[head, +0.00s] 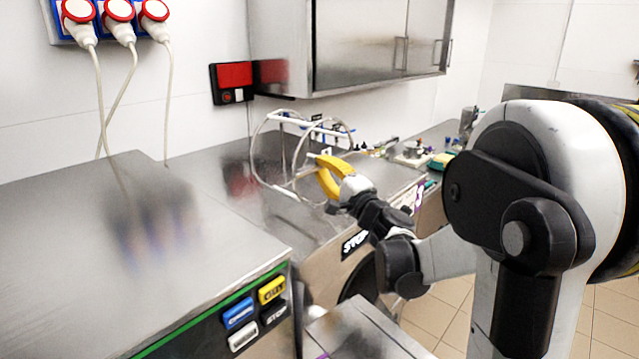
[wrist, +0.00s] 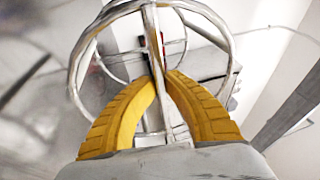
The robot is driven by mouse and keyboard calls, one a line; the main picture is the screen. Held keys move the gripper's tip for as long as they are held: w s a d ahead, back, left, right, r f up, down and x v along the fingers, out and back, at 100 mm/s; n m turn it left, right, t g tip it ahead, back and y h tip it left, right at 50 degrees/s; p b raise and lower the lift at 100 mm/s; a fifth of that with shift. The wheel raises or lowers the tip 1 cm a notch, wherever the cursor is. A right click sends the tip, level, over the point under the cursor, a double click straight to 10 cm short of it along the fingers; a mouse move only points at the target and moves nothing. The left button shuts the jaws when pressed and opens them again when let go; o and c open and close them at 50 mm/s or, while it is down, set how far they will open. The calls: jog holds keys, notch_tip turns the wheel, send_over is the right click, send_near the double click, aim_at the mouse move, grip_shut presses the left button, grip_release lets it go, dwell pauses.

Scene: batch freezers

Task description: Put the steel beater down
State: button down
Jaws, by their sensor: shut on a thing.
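The steel beater is an open frame of pale, thick wire rings and bars (head: 288,120). In the head view it is over the steel top of the further machine, near the wall. I cannot tell whether it touches that surface. My gripper (head: 317,162) has yellow fingers and is shut on one of the beater's bars, at its right side. In the wrist view the beater's ring (wrist: 76,65) surrounds the yellow fingertips (wrist: 162,76), which close on its middle bar. The fingers hide part of that bar.
The near steel machine top (head: 90,235) is bare, with coloured buttons (head: 270,290) on its front. A steel wall cabinet (head: 360,45) hangs above the further machine. A red and black switch box (head: 232,82) is on the wall. Small items (head: 412,153) clutter the far counter end.

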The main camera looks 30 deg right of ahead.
notch_tip(320, 180, down, 4)
jog(key=shift+w+a+f, duration=0.1)
jog(key=shift+a+f, duration=0.05)
dwell(0.3)
jog(key=shift+f+b, duration=0.15)
jog(key=shift+b, duration=0.15)
jog(key=c, duration=1.5)
grip_release()
jog(key=shift+c, duration=0.2)
